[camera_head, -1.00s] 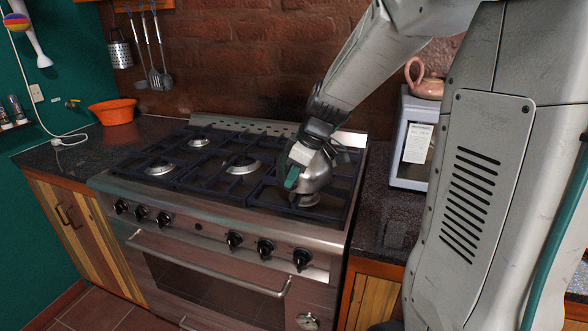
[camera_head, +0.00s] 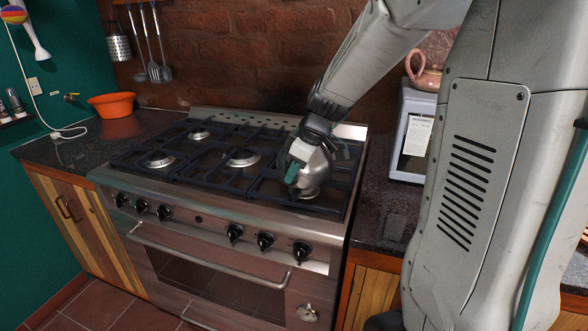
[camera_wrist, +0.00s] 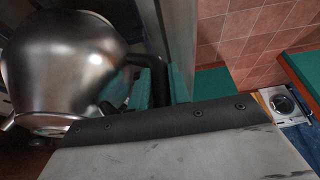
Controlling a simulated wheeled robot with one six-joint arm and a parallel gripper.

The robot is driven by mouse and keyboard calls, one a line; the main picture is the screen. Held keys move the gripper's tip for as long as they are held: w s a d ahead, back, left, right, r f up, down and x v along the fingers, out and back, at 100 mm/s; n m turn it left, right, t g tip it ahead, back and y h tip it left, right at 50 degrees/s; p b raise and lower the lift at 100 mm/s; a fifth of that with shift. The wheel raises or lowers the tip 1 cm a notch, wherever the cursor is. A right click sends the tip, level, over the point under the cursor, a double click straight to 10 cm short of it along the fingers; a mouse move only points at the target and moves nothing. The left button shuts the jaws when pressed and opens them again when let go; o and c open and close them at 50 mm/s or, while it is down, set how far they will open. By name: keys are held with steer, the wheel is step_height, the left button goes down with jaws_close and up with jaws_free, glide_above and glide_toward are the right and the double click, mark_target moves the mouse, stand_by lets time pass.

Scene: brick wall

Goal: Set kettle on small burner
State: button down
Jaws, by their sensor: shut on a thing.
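A shiny steel kettle (camera_head: 316,178) is at the right front part of the stove (camera_head: 160,204). My gripper (camera_head: 297,168) is shut on it, with a teal finger at its left side. In the wrist view the kettle (camera_wrist: 65,60) fills the upper left, and its dark handle (camera_wrist: 150,68) lies by the teal fingers of my gripper (camera_wrist: 162,86). The kettle is over or on the right front burner (camera_head: 305,194); whether it touches the grate I cannot tell. Burners at the back left (camera_head: 199,134), front left (camera_head: 158,159) and middle (camera_head: 243,158) are bare.
Dark grates cover the stovetop, with several knobs along its front. An orange bowl (camera_head: 112,105) is on the left counter. A grey box (camera_head: 408,150) with a pinkish teapot (camera_head: 424,76) on top stands to the right. Utensils hang on the brick wall behind.

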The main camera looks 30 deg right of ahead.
steer(key=shift+f, duration=0.1)
steer(key=c, duration=1.2)
jaws_free()
steer(key=shift+c, duration=0.2)
steer(key=shift+f, duration=0.1)
steer(key=v, duration=0.7)
steer(key=shift+r, duration=0.4)
steer(key=shift+s+d, duration=0.1)
